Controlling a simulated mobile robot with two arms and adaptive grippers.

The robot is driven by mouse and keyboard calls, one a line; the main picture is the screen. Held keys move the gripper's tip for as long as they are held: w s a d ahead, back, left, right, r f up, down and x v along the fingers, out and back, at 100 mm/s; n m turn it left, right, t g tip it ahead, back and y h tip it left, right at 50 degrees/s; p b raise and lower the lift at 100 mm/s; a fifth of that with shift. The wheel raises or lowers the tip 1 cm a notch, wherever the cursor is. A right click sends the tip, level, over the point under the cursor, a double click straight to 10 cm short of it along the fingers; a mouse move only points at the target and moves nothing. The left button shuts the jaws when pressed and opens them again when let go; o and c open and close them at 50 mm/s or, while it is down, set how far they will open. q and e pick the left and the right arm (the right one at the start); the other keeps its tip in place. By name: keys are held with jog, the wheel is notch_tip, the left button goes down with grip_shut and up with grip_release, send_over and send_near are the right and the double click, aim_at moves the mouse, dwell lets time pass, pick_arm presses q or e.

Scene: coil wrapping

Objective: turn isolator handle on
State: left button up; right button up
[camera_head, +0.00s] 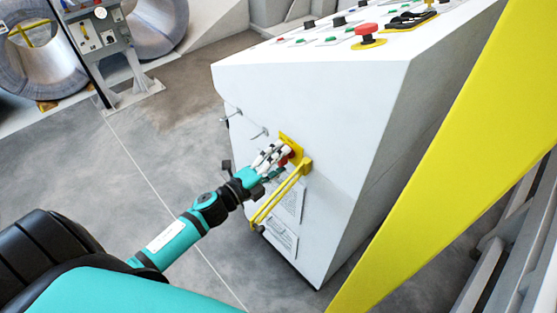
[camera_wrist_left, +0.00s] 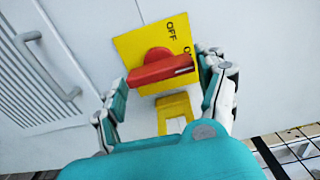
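The red isolator handle (camera_wrist_left: 160,70) sits on a yellow plate (camera_wrist_left: 140,47) on the white cabinet's front. "OFF" is printed on the plate near the handle; other lettering is partly hidden. The handle's bar lies roughly sideways in the left wrist view, slightly tilted. My left gripper (camera_head: 277,157) is at the handle, with one finger at each end of the bar. The fingers are spread in the left wrist view (camera_wrist_left: 161,70); whether they touch the bar is unclear. In the head view the gripper mostly hides the handle. My right gripper is not in view.
The white control cabinet (camera_head: 300,95) has a red mushroom button (camera_head: 368,31) on its top panel. A yellow bar (camera_head: 278,195) sticks out just below the handle. A large yellow beam (camera_head: 440,145) stands right. Open grey floor (camera_head: 140,190) lies left.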

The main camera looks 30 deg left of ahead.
pick_arm(q)
jog(key=v, duration=1.2)
dwell(0.5)
jog(key=s+a+f+n+g+y, duration=0.1)
jog(key=s+f+n+g+y, duration=0.2)
jog(key=f, duration=0.7)
jog(key=s+a+f+n+g+y, duration=0.1)
jog(key=s+f+n, duration=0.3)
jog(key=f, duration=0.7)
jog(key=s+a+f+n+g+y, duration=0.1)
jog(key=f+n+g+y, duration=0.3)
jog(key=f, duration=0.6)
jog(key=s+d+f+n+g+h, duration=0.1)
jog(key=s+d+f+n+g, duration=0.3)
jog(key=s+f, duration=0.5)
jog(key=s+d+f+n+g+h, duration=0.1)
jog(key=s+d+f+n+g, duration=0.3)
jog(key=s+f, duration=0.5)
jog(key=s, duration=0.7)
jog(key=shift+d+n, duration=0.3)
jog(key=shift+w, duration=0.1)
